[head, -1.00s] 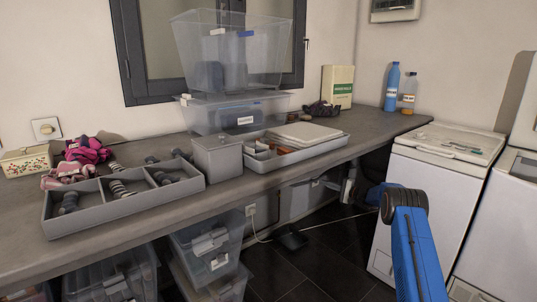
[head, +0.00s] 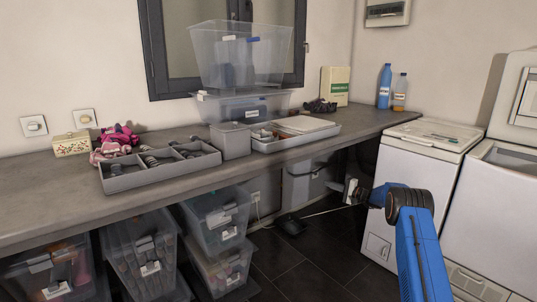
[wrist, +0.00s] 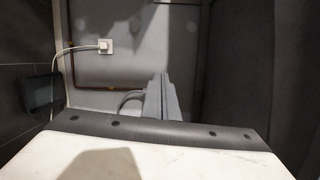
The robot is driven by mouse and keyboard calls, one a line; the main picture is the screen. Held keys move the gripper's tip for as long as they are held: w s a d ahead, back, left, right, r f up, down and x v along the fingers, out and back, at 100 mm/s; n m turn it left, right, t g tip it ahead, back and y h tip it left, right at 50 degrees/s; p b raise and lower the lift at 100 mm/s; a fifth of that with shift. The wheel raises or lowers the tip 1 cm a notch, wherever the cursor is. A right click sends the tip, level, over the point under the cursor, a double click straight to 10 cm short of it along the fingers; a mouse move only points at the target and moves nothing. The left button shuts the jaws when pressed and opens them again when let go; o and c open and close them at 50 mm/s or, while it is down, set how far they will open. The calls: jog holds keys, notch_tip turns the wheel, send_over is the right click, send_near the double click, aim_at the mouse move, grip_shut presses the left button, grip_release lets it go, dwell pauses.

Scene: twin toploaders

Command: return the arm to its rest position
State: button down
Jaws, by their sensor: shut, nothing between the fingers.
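My blue arm (head: 420,255) rises at the lower right of the head view, bent at a dark joint. It reaches away to a white and dark wrist part beside the front of the left white toploader (head: 425,155). In the wrist view my gripper (wrist: 162,82) shows as two grey fingers close together, shut and empty. A white surface with a dark bolted edge fills the bottom of that view. The fingertips cannot be made out clearly in the head view.
A grey worktop (head: 50,200) runs along the wall, with a divided grey tray (head: 125,182) and stacked clear bins (head: 245,55). More bins (head: 140,255) stand underneath. A second toploader (head: 490,220) is at the right. Dark floor (head: 310,265) lies open between.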

jog(key=s+a+r+n+g+h, duration=0.1)
jog(key=s+a+r+n+g, duration=0.15)
jog(key=s+a+r, duration=0.6)
jog(key=s+a+r+n+g+h, duration=0.2)
jog(key=s+a+r+g, duration=0.1)
jog(key=s+r, duration=1)
jog(key=s+a+r+n+g+h, duration=0.1)
jog(key=s+r+h, duration=0.1)
jog(key=s, duration=1.1)
jog(key=s+a+r+n+g+h, duration=0.1)
jog(key=s+r+h, duration=0.15)
jog(key=s, duration=1.15)
jog(key=s+d+f+h, duration=0.2)
jog(key=s+d+f, duration=0.1)
jog(key=s, duration=1)
jog(key=s+d+f+n+h, duration=0.1)
jog(key=s+d+f+h, duration=0.1)
jog(key=s, duration=1)
jog(key=s+d+f+n+t+h, duration=0.1)
jog(key=s+d+f+h, duration=0.2)
jog(key=s, duration=1)
jog(key=shift+s+d+f, duration=0.3)
jog(key=shift+d+f, duration=0.4)
jog(key=shift+d, duration=0.05)
jog(key=c, duration=2.4)
grip_release()
jog(key=shift+c, duration=0.2)
